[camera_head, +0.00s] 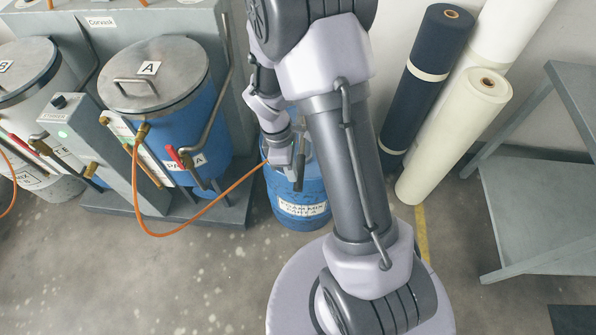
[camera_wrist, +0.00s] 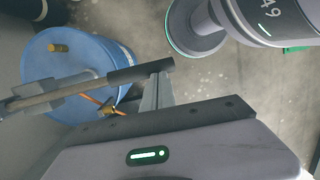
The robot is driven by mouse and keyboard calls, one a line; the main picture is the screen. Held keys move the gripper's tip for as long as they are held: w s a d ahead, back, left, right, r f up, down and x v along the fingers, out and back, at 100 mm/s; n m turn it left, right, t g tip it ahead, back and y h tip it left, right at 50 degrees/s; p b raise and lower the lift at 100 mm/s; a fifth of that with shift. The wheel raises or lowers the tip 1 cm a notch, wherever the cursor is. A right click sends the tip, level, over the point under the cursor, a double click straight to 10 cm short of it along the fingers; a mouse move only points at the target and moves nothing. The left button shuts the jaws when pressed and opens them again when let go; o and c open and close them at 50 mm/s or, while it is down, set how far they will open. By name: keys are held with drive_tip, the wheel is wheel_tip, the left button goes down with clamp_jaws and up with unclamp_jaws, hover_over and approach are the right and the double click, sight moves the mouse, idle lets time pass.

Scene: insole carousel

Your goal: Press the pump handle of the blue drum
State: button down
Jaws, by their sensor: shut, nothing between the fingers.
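The blue drum (camera_head: 300,211) stands on the floor beside the grey pump stand, partly hidden by my arm. In the wrist view the drum (camera_wrist: 65,68) shows its blue lid with a brass cap. The pump handle (camera_wrist: 140,73), a metal bar with a black grip, crosses above the lid and reaches past its edge. My gripper (camera_wrist: 158,80) is shut and empty, with its fingertips at the outer end of the black grip. I cannot tell if they touch. In the head view my gripper (camera_head: 292,160) is low over the drum, its fingertips hard to make out.
A larger blue tank A (camera_head: 206,110) and a grey-white tank (camera_head: 35,110) stand at left. An orange hose (camera_head: 215,202) runs from tank A to the drum. Rolls of material (camera_head: 430,70) lean on the wall at right, near a grey shelf (camera_head: 530,200). Floor in front is clear.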

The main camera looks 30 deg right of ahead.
wheel_tip(320, 180, up, 8)
drive_tip(key=a+p, duration=0.2)
drive_tip(key=shift+s+a+p, duration=0.3)
drive_tip(key=shift+a+p, duration=0.05)
drive_tip(key=shift+p, duration=0.05)
drive_tip(key=s+a+r+m+t+y+b, duration=0.1)
drive_tip(key=s+a+r+m+t, duration=0.1)
drive_tip(key=r+m, duration=0.3)
drive_tip(key=s+a+r+m+t+y+b, duration=0.1)
drive_tip(key=s+a+r+m+t, duration=0.1)
drive_tip(key=s+r+m, duration=0.3)
drive_tip(key=s+a+r+m+t+y+b, duration=0.1)
drive_tip(key=s+a+r+m+t, duration=0.1)
drive_tip(key=r, duration=0.7)
drive_tip(key=s+m+t, duration=0.1)
drive_tip(key=m+t, duration=0.1)
drive_tip(key=m, duration=0.1)
drive_tip(key=shift+s+a+r+m+b, duration=0.3)
drive_tip(key=shift+s+a+r+b, duration=0.05)
drive_tip(key=shift+a, duration=0.05)
